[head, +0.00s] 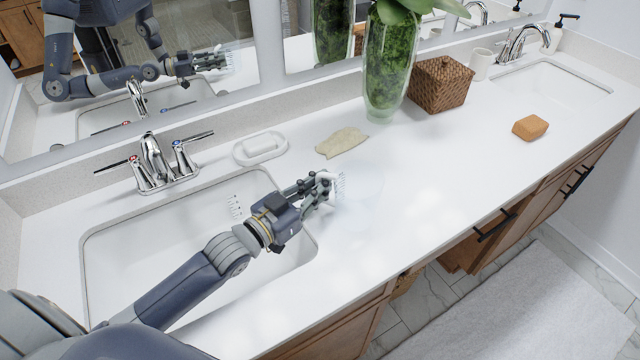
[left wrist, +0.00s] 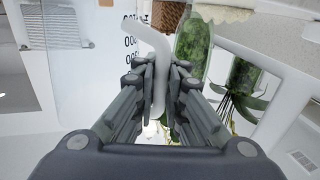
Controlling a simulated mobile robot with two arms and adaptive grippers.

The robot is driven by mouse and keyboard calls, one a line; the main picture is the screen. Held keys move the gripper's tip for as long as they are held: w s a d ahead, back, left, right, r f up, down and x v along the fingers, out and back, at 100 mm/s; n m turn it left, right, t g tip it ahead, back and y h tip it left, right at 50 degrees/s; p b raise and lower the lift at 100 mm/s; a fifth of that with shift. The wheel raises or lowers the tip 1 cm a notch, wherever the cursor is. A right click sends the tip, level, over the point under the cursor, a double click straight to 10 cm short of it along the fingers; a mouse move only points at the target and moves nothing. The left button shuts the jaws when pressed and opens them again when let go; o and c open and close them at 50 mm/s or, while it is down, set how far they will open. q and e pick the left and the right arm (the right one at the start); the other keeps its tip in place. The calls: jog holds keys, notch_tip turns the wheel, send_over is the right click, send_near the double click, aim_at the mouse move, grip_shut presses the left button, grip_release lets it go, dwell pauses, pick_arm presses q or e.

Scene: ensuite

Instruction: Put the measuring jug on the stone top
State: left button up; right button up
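My left gripper (head: 322,188) reaches over the right end of the near sink and is shut on the white handle of the clear measuring jug (head: 341,186). In the left wrist view the fingers (left wrist: 163,75) pinch the bent white handle (left wrist: 157,50), and dark scale marks (left wrist: 130,40) show on the clear wall. The jug's body is very faint in the head view, just right of the fingers. Whether its base touches the white stone top (head: 420,170) cannot be told. My right gripper is not in view.
A soap dish (head: 260,148), a beige cloth (head: 341,143), a glass vase with greenery (head: 388,75), a wicker box (head: 440,84), a white cup (head: 480,64) and an orange-brown block (head: 530,128) stand along the top. Its middle front is clear. The near sink (head: 150,255) lies left.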

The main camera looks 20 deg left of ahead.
pick_arm(q)
jog(key=o, duration=0.3)
jog(key=shift+o, duration=0.2)
jog(key=shift+s+r, duration=0.1)
jog(key=shift+r, duration=0.1)
jog(key=p+v, duration=0.3)
jog(key=v, duration=0.4)
jog(key=shift+s+a, duration=0.1)
jog(key=shift+s, duration=0.05)
